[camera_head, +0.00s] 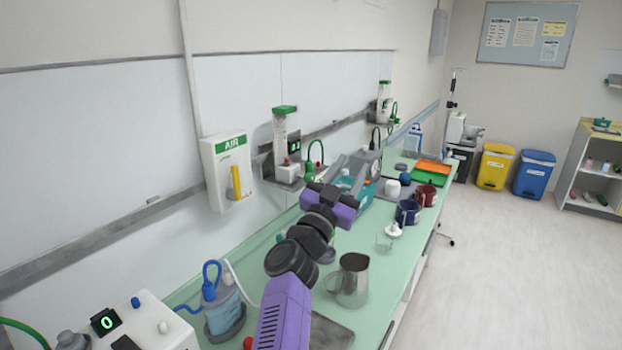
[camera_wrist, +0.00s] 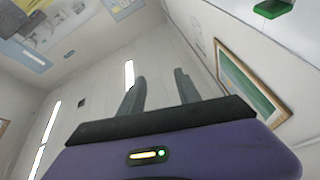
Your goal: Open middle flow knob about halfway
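The middle flow unit (camera_head: 287,140) is on the wall in the head view. It has a clear tube with a green cap, a small dark display with green digits and a white lower body. A whitish knob-like part (camera_head: 285,172) shows low on it, but its setting is too small to read. My gripper (camera_head: 326,188) is above the counter, to the right of and lower than this unit, apart from it. In the wrist view my gripper (camera_wrist: 160,88) has its two fingers apart with nothing between them. The knob cannot be made out in the wrist view.
A white AIR box (camera_head: 228,170) hangs left of the unit. Another green-capped flow unit (camera_head: 384,103) is farther along the wall.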

